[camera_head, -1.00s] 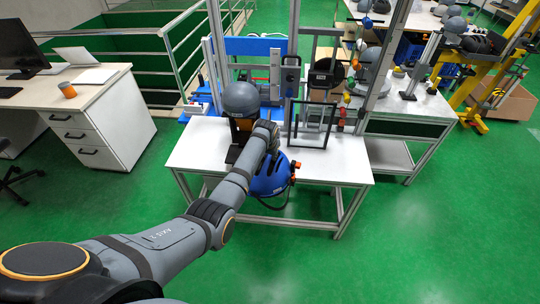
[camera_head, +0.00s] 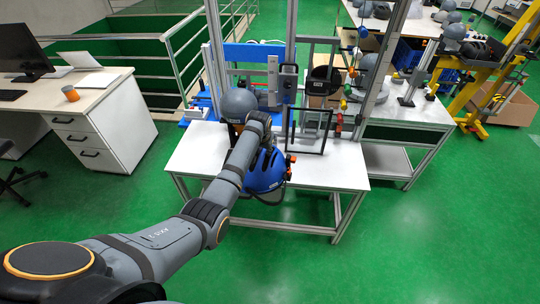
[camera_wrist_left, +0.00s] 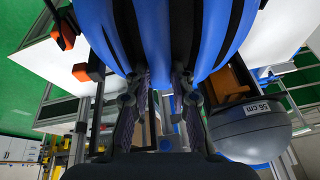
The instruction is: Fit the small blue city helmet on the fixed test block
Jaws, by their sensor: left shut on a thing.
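The blue helmet (camera_head: 264,172) hangs from my left gripper in front of the white table's front edge. In the left wrist view the helmet's blue and black ribbed shell (camera_wrist_left: 165,30) fills the top middle. My left gripper (camera_wrist_left: 160,92) is shut on it, a finger to each side of the middle; in the head view my wrist hides the fingers. The test block, a grey head form (camera_head: 238,104), stands upright and bare on the table, behind and left of the helmet. The wrist view shows the head form (camera_wrist_left: 250,132) at the right, labelled "56 cm". My right gripper is not in view.
The white table (camera_head: 200,147) carries a tower frame with metal posts (camera_head: 290,50) and a dark rectangular frame (camera_head: 310,132) right of the helmet. A second bench (camera_head: 420,112) stands at the right, a desk (camera_head: 95,105) at the left. The green floor in front is clear.

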